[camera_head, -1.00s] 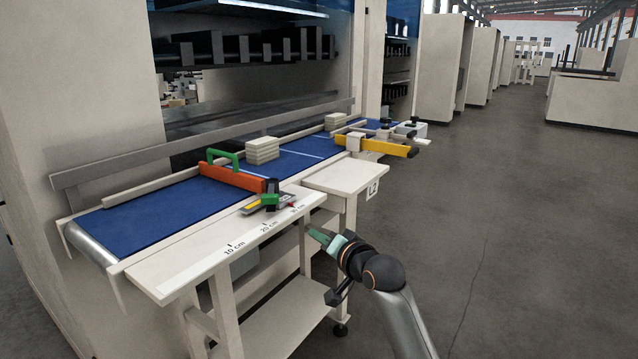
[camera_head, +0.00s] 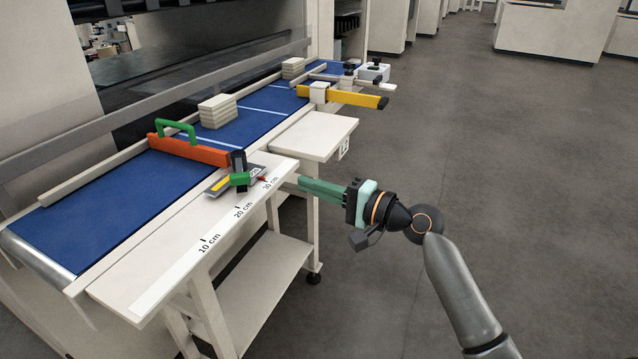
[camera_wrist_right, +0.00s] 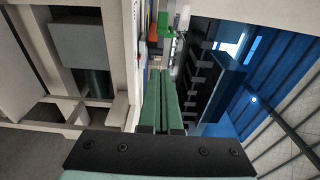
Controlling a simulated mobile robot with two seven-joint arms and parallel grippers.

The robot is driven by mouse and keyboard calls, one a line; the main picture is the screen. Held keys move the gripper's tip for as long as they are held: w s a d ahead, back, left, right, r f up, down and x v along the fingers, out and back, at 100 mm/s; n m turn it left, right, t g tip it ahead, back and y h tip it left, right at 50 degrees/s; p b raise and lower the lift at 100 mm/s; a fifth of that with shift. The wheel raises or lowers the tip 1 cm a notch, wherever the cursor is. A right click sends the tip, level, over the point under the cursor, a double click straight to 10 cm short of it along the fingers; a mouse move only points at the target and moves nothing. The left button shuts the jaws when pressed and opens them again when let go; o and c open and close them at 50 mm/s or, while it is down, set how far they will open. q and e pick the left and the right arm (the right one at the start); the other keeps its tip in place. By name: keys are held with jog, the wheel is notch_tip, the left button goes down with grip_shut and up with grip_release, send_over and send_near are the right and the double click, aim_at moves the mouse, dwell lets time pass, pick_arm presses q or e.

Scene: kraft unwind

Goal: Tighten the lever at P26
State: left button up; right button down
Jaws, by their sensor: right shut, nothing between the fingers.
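A small green lever (camera_head: 240,179) sits at the foot of a black post (camera_head: 238,162), at the near end of an orange-red bar (camera_head: 190,150) with a green handle. A grey plate with a yellow strip and a red pointer (camera_head: 262,178) lies beside it, near the 20 and 30 cm marks. No P26 label is readable. My right gripper (camera_head: 290,183) is shut and empty, its green fingers pointing left at the table's right end, apart from the lever. In the right wrist view, the fingers (camera_wrist_right: 161,75) point towards a green part (camera_wrist_right: 167,31), probably the lever. My left gripper is not in view.
The white scale table (camera_head: 160,285) runs along a blue belt (camera_head: 100,200). A second white shelf (camera_head: 315,137) and a yellow bar (camera_head: 345,97) stand farther back. A pale stacked block (camera_head: 217,112) rests on the belt. The floor to the right is clear.

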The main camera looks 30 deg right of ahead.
send_near(240, 170)
jog(key=w+d, duration=0.2)
jog(key=w, duration=0.1)
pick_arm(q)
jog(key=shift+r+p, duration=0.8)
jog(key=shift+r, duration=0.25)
pick_arm(e)
jog(key=shift+w+a+f, duration=0.2)
jog(key=shift+a, duration=0.65)
jog(key=shift+w+a+f, duration=0.15)
jog(key=shift+w+a, duration=0.05)
jog(key=shift+a, duration=0.65)
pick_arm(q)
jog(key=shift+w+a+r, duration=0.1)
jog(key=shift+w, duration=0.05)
